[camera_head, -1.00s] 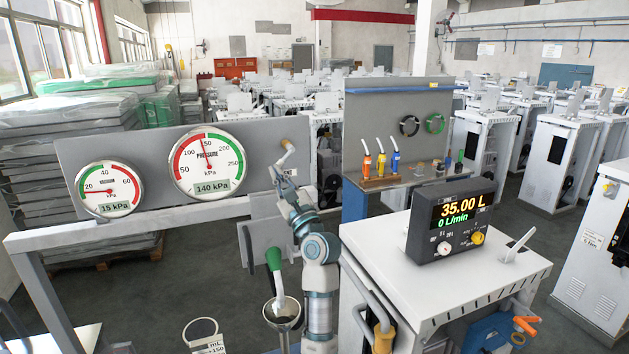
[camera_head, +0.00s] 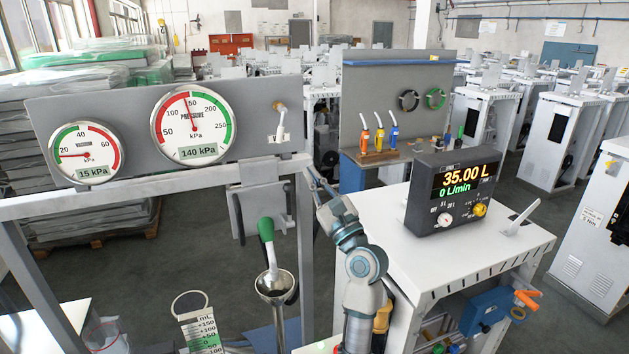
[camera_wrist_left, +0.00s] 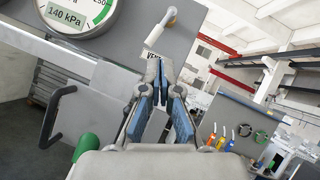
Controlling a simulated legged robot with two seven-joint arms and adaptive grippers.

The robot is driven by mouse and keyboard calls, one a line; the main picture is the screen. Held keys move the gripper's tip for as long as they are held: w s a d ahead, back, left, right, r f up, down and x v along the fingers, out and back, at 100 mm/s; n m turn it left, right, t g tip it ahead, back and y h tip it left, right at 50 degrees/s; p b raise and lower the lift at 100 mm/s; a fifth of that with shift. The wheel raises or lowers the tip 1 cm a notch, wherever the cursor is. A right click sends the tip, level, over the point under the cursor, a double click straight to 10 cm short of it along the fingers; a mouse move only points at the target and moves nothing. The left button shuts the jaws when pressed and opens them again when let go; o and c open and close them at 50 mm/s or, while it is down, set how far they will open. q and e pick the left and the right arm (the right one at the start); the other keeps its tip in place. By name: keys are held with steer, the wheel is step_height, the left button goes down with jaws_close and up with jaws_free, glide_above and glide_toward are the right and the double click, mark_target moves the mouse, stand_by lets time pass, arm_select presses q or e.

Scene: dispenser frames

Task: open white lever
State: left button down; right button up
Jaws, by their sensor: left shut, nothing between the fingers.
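A white lever (camera_head: 282,124) hangs from a brass-coloured pivot near the right end of the grey gauge panel (camera_head: 235,103). The white lever also shows in the left wrist view (camera_wrist_left: 160,27), slanting down from its pivot, with a partly hidden label below it. My left gripper (camera_head: 313,175) is below and right of this lever, apart from it, in front of the frame's post. In the left wrist view its fingers (camera_wrist_left: 157,82) are shut and empty, below the lever. Another white lever (camera_head: 522,216) stands tilted on top of the white cabinet (camera_head: 400,235). My right gripper is out of view.
Two pressure gauges (camera_head: 192,125) sit on the panel's left. A digital meter (camera_head: 452,190) stands on the cabinet. A workbench (camera_head: 400,152) is behind.

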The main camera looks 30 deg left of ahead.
arm_select(q)
steer(key=shift+s+a, duration=0.15)
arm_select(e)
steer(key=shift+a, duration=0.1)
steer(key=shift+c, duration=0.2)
